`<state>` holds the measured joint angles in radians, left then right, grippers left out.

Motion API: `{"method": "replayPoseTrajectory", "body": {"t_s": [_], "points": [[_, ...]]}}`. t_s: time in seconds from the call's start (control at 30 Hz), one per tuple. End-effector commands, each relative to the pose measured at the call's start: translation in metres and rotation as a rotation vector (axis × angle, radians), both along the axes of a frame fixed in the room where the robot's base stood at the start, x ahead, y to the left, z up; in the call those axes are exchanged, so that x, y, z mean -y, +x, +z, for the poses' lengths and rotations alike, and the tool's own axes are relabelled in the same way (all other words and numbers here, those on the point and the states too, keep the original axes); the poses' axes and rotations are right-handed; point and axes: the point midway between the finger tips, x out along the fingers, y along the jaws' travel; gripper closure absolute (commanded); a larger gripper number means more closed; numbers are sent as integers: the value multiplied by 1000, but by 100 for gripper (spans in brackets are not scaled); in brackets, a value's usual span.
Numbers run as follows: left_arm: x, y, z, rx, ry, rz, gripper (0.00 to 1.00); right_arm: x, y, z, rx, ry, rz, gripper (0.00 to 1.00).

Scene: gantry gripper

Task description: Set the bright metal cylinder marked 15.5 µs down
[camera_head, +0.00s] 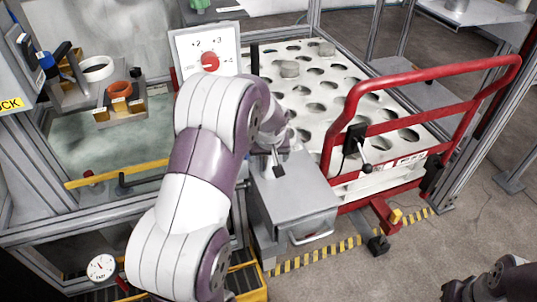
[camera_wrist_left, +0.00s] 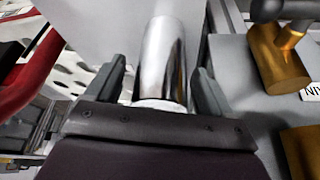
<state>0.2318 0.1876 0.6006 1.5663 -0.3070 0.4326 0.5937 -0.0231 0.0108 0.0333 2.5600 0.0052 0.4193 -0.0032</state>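The bright metal cylinder (camera_wrist_left: 163,60) shows in the left wrist view, between the fingers of my left gripper (camera_wrist_left: 160,72). Its pale near end lies close to the palm. A gap shows between the cylinder and the left-hand finger, and a narrower one on the other side, so the fingers look open around it. I can read no marking on it. In the head view my left arm hides the cylinder and most of that gripper. My right gripper (camera_head: 500,282) is a dark shape at the lower right corner, and its fingers cannot be made out.
A dial panel (camera_head: 207,52) stands behind my arm. A grey box (camera_head: 300,190) stands in front. Brass blocks (camera_head: 120,103) are at left.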

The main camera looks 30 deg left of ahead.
Motion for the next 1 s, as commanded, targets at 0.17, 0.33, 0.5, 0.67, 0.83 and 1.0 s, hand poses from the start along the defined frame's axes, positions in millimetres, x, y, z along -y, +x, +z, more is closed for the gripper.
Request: {"method": "replayPoseTrajectory", "body": {"t_s": [0.17,0.33,0.5,0.67,0.83,1.0], "points": [[0,0,2,0,0,0,18,0,0,1,0,0,0,100],[4,-6,27,3,1,1,18,0,0,11,0,0,0,100],[14,-21,71,4,1,-1,18,0,0,23,0,0,0,100],[21,-33,102,2,0,0,18,0,0,30,0,0,0,100],[25,-38,114,1,1,-1,18,0,0,31,0,0,0,100],[25,-39,114,0,0,0,18,0,0,31,0,0,0,100]]}}
